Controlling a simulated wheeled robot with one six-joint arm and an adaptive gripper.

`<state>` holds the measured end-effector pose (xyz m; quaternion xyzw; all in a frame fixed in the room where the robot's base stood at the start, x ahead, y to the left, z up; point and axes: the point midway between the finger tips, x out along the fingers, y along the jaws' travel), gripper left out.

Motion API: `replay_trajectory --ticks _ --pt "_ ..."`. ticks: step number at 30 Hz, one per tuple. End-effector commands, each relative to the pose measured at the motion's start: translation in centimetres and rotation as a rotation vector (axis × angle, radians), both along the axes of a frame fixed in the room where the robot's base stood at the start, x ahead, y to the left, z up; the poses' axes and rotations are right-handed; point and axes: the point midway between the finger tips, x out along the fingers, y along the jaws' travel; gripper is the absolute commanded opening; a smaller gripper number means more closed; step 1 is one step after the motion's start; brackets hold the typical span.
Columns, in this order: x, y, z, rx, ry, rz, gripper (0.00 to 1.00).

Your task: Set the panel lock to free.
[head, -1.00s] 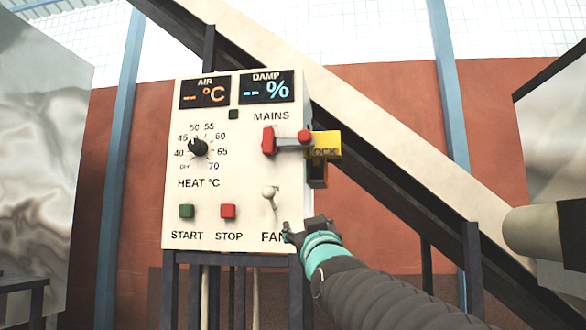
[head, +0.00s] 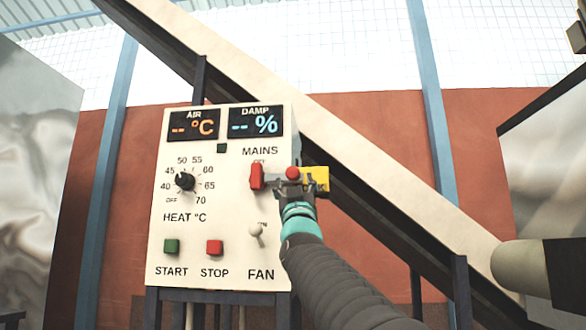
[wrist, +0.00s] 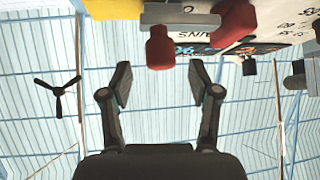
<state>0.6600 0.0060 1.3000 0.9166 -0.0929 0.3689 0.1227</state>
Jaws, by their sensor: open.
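The white control panel (head: 205,235) stands ahead with the MAINS switch at its upper right. The switch has a red handle (head: 257,176), also seen in the wrist view (wrist: 235,24). Right of it are a grey bar (wrist: 180,14), a red knob (head: 292,173) and a yellow block (head: 321,178) with partly hidden lettering. The knob (wrist: 160,50) hangs just beyond my fingertips, centred between them in the wrist view. My gripper (wrist: 160,82) is open and empty. In the head view it covers part of the bar and the block's lower part.
The panel also carries a black HEAT dial (head: 185,181), a green START button (head: 171,246), a red STOP button (head: 214,247) and a FAN toggle (head: 256,231) close to my arm. A pale sloping beam (head: 370,140) runs behind. A pale cylinder (head: 520,268) juts in at right.

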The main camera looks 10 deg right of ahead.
Motion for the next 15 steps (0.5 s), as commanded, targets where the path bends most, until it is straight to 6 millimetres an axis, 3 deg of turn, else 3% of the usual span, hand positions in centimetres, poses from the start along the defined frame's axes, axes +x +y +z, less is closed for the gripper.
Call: replay_trajectory --ticks 7,15 --pt "2.4 -0.2 2.6 0.0 0.001 0.001 0.62" --pt "3.3 -0.3 3.2 -0.001 0.0 0.001 0.62"
